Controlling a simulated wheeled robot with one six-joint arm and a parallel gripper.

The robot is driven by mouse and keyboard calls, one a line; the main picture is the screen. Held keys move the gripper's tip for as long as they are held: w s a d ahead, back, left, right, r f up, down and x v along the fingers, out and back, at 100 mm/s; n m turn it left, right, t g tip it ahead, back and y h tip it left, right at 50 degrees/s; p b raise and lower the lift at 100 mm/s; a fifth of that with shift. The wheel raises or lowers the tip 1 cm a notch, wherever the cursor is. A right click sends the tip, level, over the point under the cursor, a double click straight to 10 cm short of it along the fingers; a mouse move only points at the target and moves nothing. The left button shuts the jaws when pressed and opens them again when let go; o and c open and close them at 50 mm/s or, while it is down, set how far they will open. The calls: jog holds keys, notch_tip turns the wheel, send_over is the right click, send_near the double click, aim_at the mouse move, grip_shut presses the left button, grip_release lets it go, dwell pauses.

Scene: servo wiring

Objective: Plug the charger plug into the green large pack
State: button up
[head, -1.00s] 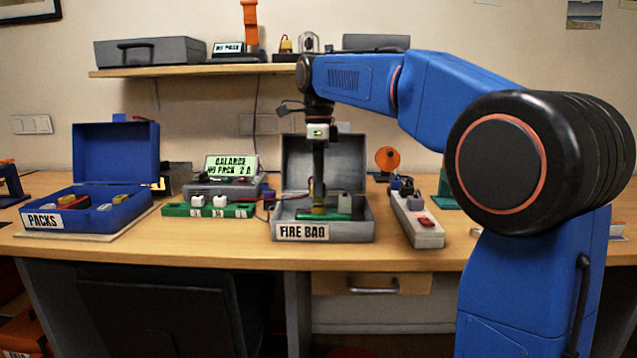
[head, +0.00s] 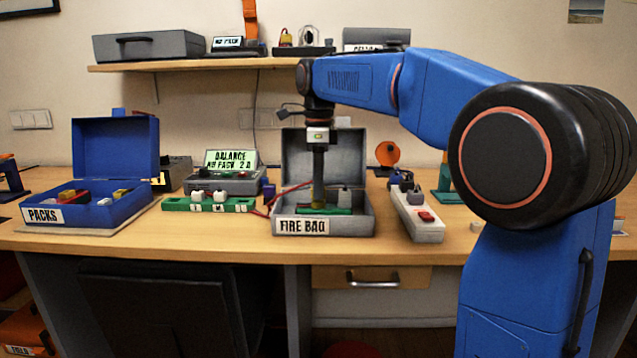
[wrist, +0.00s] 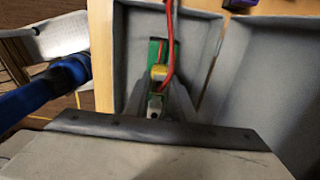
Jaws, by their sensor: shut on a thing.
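The green large pack (head: 337,211) lies in the grey FIRE BAG box and also shows in the wrist view (wrist: 155,52). My gripper (head: 318,200) points straight down into the box, shut on the yellow charger plug (wrist: 158,73). A red lead (wrist: 168,45) runs from the plug past the green pack. In the wrist view the plug is over or against the green pack. My fingers hide part of the contact, so I cannot tell whether the plug is seated.
The FIRE BAG box (head: 355,227) has its lid open behind my gripper. The charger (head: 231,160) reads "BALANCE NO PACK 2 A". A green balance board (head: 210,207) stands left, and a white power strip (head: 420,219) right. The blue PACKS box (head: 110,216) is open at far left.

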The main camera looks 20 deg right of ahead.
jog(key=shift+f, duration=0.3)
jog(key=o, duration=1.1)
jog(key=shift+o, duration=0.2)
notch_tip(320, 180, up, 17)
jog(key=shift+r, duration=0.2)
jog(key=s+d+f+n+t, duration=0.2)
jog(key=s+f+n, duration=0.8)
jog(key=s+f, duration=0.6)
jog(key=s+d+f+n+t, duration=0.2)
jog(key=s+d+f+n, duration=0.3)
jog(key=s+f+n, duration=0.6)
jog(key=s+f, duration=0.6)
jog(key=f, duration=0.6)
jog(key=shift+s+n+t, duration=0.2)
jog(key=shift+n+t, duration=0.1)
jog(key=shift+t, duration=0.1)
